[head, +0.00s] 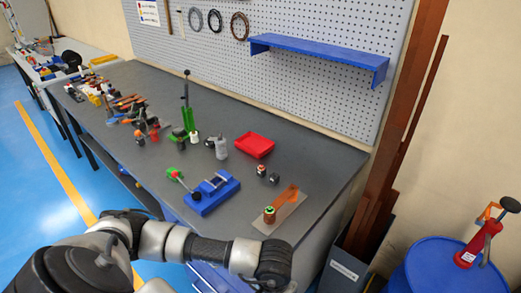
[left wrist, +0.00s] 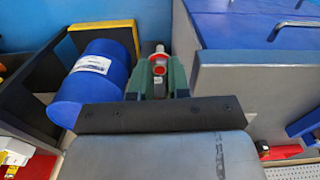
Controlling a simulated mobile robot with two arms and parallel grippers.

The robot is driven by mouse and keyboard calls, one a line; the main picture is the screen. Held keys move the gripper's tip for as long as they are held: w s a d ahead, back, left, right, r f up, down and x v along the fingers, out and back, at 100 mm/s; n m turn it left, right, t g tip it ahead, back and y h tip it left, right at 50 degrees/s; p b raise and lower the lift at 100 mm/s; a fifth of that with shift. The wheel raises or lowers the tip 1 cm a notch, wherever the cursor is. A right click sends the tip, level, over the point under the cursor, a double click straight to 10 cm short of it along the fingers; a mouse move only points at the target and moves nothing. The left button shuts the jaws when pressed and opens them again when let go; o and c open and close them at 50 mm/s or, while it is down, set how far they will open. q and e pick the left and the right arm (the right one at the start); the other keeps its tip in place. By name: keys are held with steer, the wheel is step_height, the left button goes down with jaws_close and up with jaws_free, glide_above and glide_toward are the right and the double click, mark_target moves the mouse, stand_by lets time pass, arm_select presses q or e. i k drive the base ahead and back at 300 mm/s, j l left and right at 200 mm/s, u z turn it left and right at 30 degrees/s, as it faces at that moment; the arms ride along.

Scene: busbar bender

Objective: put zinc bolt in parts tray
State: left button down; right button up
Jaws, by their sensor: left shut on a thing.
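My left arm reaches in along the bottom of the head view, and its fingers are hidden there. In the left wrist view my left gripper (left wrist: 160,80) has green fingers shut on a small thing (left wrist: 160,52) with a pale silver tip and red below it. Most of that thing is hidden, so I cannot tell for sure that it is the zinc bolt. A red tray (head: 255,145), which looks like the parts tray, lies on the grey bench (head: 310,160) near the pegboard, well away from my arm. My right gripper is not in view.
A blue fixture (head: 212,194), small dark cylinders (head: 268,176) and a plate with a copper-coloured strip (head: 288,205) lie on the bench's near part. Several tools crowd its left. A blue drum (head: 440,268) stands at right; a blue cylinder (left wrist: 95,85) shows in the wrist view.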

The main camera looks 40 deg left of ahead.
mark_target(254, 144)
steer(key=z, duration=1.4)
steer(key=k+j+z, duration=0.2)
steer(key=z, duration=0.2)
steer(key=k+j, duration=2.15)
steer(key=j, duration=0.2)
